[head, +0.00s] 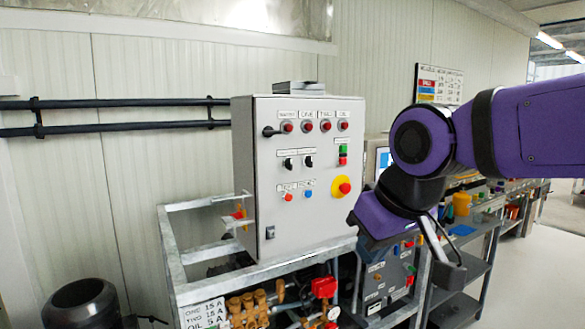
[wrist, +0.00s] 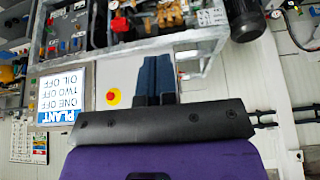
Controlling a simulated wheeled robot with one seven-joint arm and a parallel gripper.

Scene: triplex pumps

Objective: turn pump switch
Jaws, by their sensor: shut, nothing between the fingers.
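The light grey control box (head: 260,215) stands left of centre in the head view. Two black rotary switches, left (head: 288,163) and right (head: 308,161), sit mid-panel under small labels too small to read. A black lever (head: 271,132) sits at the upper left, beside a row of red lamps (head: 307,126). My gripper (wrist: 157,60) is shut and empty in the wrist view, with its dark blue fingers together in front of the grey panel and hiding part of it. In the head view my purple hand is right of the box; the fingertips cannot be made out there.
A yellow-backed red button (head: 342,187) is on the panel's lower right. A screen (wrist: 68,90) in the wrist view reads PLANT, ONE OFF, TWO OFF, OIL OFF. A metal frame (head: 225,288) with brass and red fittings runs below the box. A shelf bench (head: 480,262) stands at right.

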